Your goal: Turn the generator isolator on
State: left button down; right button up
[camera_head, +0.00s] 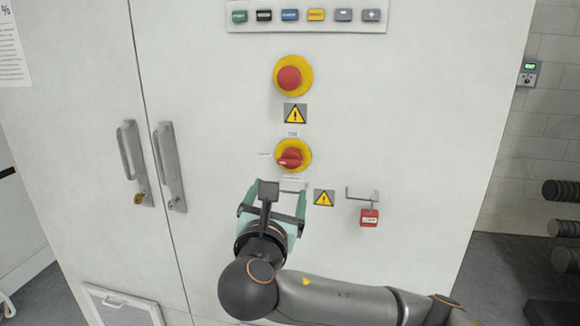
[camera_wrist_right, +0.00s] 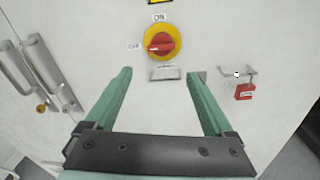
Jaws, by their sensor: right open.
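The generator isolator is a red rotary knob on a yellow disc, seen in the head view (camera_head: 291,157) on the white cabinet front. It also shows in the right wrist view (camera_wrist_right: 162,43), with an "ON" label above it and another label at its left. The red handle lies roughly sideways, towards the left label. My right gripper (camera_head: 278,188) is open and empty, just below the knob and apart from it. In the right wrist view its two green fingers (camera_wrist_right: 160,78) are spread, with the knob beyond them. My left gripper is not in view.
A red emergency button (camera_head: 289,78) on yellow sits above the isolator. A red padlock (camera_head: 369,217) hangs from a hook at the right. Two door handles (camera_head: 170,165) stick out at the left. A row of coloured buttons (camera_head: 306,15) is at the top.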

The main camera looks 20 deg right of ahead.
aim_at(290, 163)
jog(key=x, duration=0.8)
jog(key=r+p+x, duration=0.1)
jog(key=x, duration=0.3)
jog(key=shift+w+d, duration=0.1)
jog(key=shift+d, duration=0.25)
jog(key=shift+c, duration=0.2)
jog(key=c, duration=1.1)
